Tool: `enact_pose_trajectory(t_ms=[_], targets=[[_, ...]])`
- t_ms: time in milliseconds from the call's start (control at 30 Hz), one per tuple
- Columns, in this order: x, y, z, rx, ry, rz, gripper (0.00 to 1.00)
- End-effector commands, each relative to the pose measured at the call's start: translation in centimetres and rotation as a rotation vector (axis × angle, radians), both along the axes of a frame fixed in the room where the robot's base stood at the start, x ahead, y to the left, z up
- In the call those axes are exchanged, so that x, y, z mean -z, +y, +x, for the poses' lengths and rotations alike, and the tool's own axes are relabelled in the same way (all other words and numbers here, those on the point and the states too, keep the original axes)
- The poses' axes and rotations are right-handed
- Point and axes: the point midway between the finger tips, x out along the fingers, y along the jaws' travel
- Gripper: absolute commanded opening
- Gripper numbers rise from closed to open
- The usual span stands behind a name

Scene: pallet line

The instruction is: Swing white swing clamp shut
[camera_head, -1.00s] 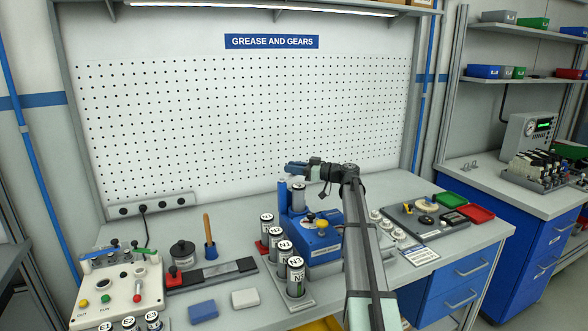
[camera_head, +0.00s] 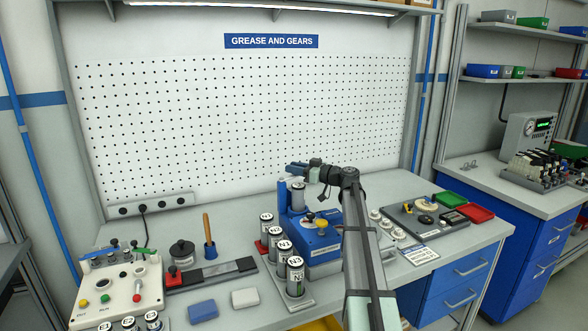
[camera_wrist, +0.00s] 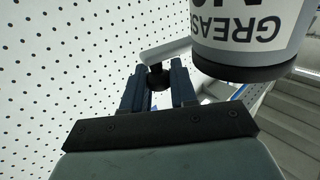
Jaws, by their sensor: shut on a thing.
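The swing clamp shows in the wrist view as a pale arm (camera_wrist: 170,49) with a dark knob (camera_wrist: 158,77) at its end. My gripper (camera_wrist: 158,88) has its two blue fingers on either side of that knob and is shut on it. The pale arm reaches from the knob towards a grease canister (camera_wrist: 245,35), upside down in this picture. In the head view my gripper (camera_head: 294,167) is above the blue machine (camera_head: 318,240), just over the canister standing at its back. The clamp is too small or hidden to make out there.
A grey plate (camera_head: 420,219) with parts lies to the right, by red (camera_head: 476,212) and green trays. A control box (camera_head: 118,288) stands at left. The pegboard (camera_head: 240,120) is behind.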

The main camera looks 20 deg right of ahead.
Motion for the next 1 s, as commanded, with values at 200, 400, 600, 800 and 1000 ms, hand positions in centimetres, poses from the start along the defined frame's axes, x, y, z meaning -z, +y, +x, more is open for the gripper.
enact_pose_trajectory(t_ms=[200,400,600,800,1000], targets=[[-0.2,0.0,-1.3,0.156,-0.005,0.003,0.0],[-0.2,-0.1,-2.0,0.279,-0.005,0.003,0.0],[-0.3,-0.2,-2.3,0.361,-0.005,0.005,0.0],[-0.3,-0.2,-2.4,0.397,-0.004,0.004,0.0],[-0.3,-0.3,-2.4,0.401,-0.004,0.005,0.0]])
